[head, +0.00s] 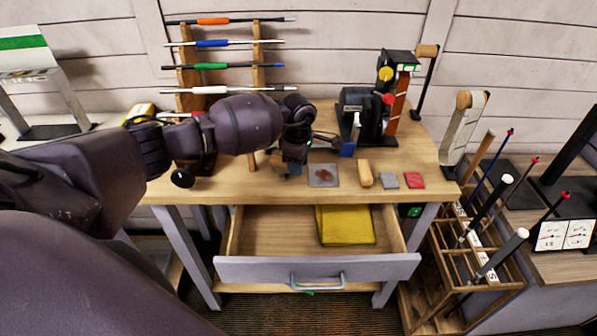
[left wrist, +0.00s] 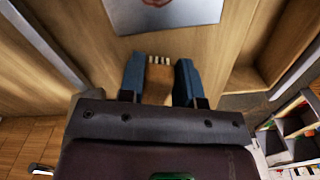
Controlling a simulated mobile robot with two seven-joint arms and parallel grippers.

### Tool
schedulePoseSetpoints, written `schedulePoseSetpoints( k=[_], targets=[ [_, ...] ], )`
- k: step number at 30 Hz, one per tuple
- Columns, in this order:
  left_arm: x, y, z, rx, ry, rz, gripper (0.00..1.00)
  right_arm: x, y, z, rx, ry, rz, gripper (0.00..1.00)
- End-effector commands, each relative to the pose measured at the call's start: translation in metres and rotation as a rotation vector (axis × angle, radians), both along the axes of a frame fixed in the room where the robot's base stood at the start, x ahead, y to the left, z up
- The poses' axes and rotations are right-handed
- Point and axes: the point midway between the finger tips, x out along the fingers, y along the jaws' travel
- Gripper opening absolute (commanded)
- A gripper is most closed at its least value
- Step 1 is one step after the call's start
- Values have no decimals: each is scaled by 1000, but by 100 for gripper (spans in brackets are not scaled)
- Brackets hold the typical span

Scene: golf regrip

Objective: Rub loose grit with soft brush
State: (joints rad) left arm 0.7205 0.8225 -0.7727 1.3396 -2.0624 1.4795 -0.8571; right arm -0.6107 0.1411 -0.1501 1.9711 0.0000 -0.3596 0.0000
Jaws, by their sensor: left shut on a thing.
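My left gripper (head: 288,167) is over the bench top, just left of a grey plate (head: 313,182) with a reddish-brown patch of grit (head: 324,175) on it. In the left wrist view, its two blue fingers (left wrist: 160,78) are shut on the wooden body of a brush (left wrist: 157,92). A row of pale bristle tufts (left wrist: 159,60) shows at the brush's far end, pointing toward the plate (left wrist: 200,14). The brush appears apart from the plate. The grit patch (left wrist: 160,3) is cut off by the top edge of that view. My right gripper is not in view.
A wooden block (head: 366,174), a grey pad (head: 388,180) and a red pad (head: 414,180) lie right of the plate. Below, an open drawer (head: 262,240) holds a yellow cloth (head: 347,226). A black clamp stand (head: 362,115) stands behind. A club rack (head: 480,250) is at right.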

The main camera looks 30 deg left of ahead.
Motion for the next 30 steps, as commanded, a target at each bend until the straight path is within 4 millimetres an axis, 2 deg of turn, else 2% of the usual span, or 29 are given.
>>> schedulePoseSetpoints(
  k=[4, 16, 22, 30],
  targets=[
    [7, 6, -4, 2, 4, 3, 7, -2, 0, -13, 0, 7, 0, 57],
    [15, -4, 1, 1, 2, 0, 7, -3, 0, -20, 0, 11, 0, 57],
    [11, -7, 3, 1, 1, 1, 7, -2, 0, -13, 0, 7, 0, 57],
    [-6, -17, 3, 1, 0, -1, 7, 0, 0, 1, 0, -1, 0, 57]
  ],
)
